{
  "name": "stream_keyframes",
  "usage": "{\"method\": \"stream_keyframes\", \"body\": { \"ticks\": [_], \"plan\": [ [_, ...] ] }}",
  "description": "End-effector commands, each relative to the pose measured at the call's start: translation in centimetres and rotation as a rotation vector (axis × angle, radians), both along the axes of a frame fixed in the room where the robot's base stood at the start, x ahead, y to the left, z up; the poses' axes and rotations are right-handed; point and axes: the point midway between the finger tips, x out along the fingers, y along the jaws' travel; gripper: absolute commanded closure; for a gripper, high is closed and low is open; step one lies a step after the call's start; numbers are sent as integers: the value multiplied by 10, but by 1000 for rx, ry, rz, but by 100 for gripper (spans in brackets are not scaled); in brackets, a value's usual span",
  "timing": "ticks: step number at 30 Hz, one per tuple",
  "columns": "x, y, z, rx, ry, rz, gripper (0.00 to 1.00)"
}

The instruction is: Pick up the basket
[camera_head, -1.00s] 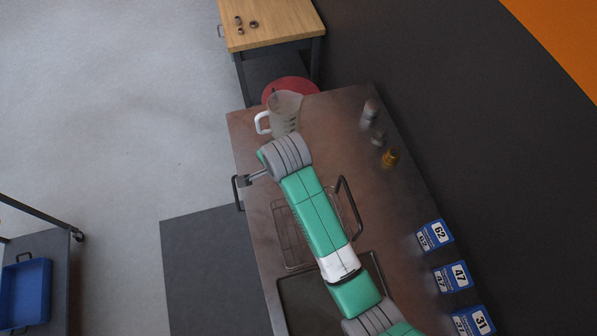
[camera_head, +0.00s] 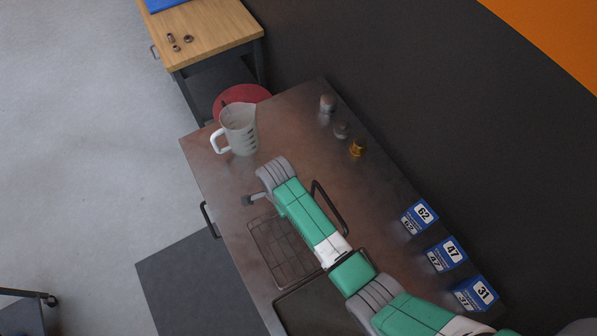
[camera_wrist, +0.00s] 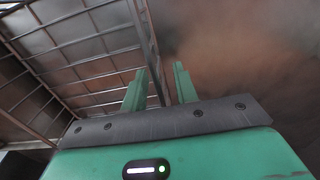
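The wire basket (camera_head: 282,258) sits on the metal bench, left of my arm in the head view. Its dark raised handle (camera_head: 331,206) shows to the right of my arm, which hides part of the basket. In the wrist view the basket's wire mesh (camera_wrist: 75,55) fills the left side. My gripper (camera_wrist: 160,80) is open there, its two green fingers apart. A dark bar of the basket runs down between or just behind the fingers; I cannot tell which. The head view does not clearly show my fingers.
On the bench (camera_head: 215,170) stand a clear measuring jug (camera_head: 239,132), small fittings (camera_head: 357,148) and blue numbered boxes (camera_head: 446,255). A dark tray (camera_head: 310,312) lies beside the basket. A wooden-topped table (camera_head: 215,32) and red stool (camera_head: 240,95) are beyond.

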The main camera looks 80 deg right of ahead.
Motion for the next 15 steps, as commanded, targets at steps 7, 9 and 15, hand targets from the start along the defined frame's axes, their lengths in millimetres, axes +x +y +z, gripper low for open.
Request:
{"method": "stream_keyframes", "body": {
  "ticks": [7,9,15],
  "plan": [
    [0,0,-4,-1,-2,0,71],
    [0,0,-4,-1,-2,0,83],
    [0,0,-3,-1,-2,0,100]
  ]
}}
